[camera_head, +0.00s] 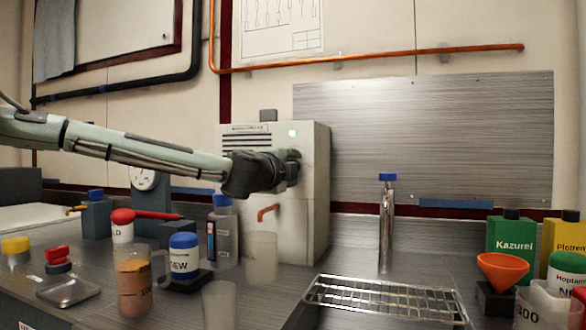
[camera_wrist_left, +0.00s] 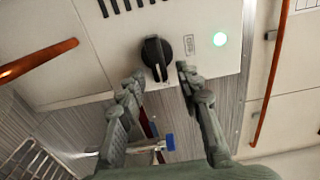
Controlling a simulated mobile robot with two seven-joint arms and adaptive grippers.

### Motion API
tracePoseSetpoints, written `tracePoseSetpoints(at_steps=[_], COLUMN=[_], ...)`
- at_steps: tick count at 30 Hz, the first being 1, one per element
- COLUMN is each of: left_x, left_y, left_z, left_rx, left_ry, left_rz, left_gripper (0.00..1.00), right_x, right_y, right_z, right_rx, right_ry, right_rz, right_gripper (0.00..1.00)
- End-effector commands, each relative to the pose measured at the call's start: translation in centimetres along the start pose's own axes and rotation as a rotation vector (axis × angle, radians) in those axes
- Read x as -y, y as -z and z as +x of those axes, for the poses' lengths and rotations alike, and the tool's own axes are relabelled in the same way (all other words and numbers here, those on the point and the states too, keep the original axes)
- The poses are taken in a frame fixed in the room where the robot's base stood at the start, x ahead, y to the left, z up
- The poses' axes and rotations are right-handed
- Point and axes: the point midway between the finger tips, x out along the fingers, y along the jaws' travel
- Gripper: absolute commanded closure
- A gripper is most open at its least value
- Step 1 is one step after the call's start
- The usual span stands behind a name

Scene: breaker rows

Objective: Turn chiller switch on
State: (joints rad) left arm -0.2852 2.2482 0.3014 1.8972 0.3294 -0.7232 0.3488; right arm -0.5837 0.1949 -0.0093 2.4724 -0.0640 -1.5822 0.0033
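The chiller (camera_head: 317,160) is a pale box on the bench against the back wall, with vents at its upper left and a lit green light (camera_head: 292,133). My left gripper (camera_head: 294,165) is in front of it and hides its switch in the head view. In the left wrist view, the switch is a black rotary knob (camera_wrist_left: 155,57) on the pale panel, and the green light (camera_wrist_left: 221,40) glows beside it. My left gripper (camera_wrist_left: 161,75) is open there, its fingertips on either side of the knob's lower end. I cannot tell whether they touch it. My right gripper is not in view.
Below the chiller's front stand a red tap (camera_head: 268,212), a frosted beaker (camera_head: 262,257) and a blue-capped bottle (camera_head: 222,230). A wire rack (camera_head: 385,298) lies right of them. An orange pipe (camera_head: 370,60) runs along the wall above.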

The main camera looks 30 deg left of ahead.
Motion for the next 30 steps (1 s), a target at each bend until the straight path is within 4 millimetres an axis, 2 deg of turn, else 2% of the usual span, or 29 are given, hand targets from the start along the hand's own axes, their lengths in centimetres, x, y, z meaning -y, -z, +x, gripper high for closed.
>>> tracePoseSetpoints(at_steps=[7, 11, 21, 25, 30], left_x=[0.1, 0.1, 0.2, 0.2, 0.1], left_y=[0.0, 0.0, 0.0, 0.0, 0.0], left_z=[-0.1, -1.3, -8.3, -10.3, -11.7], left_rx=[0.0, -0.002, -0.003, -0.002, -0.001], left_ry=[0.001, 0.002, 0.005, 0.004, 0.002], left_rz=[-0.001, -0.003, -0.005, -0.003, -0.002], left_gripper=[0.66, 0.66, 0.66, 0.66, 0.66], right_x=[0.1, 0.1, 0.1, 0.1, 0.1], right_y=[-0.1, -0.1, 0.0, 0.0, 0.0], right_z=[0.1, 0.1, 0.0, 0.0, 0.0], right_rx=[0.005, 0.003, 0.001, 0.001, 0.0], right_ry=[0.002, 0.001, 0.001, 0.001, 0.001], right_rz=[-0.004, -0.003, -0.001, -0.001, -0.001], right_gripper=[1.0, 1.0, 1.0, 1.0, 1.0])
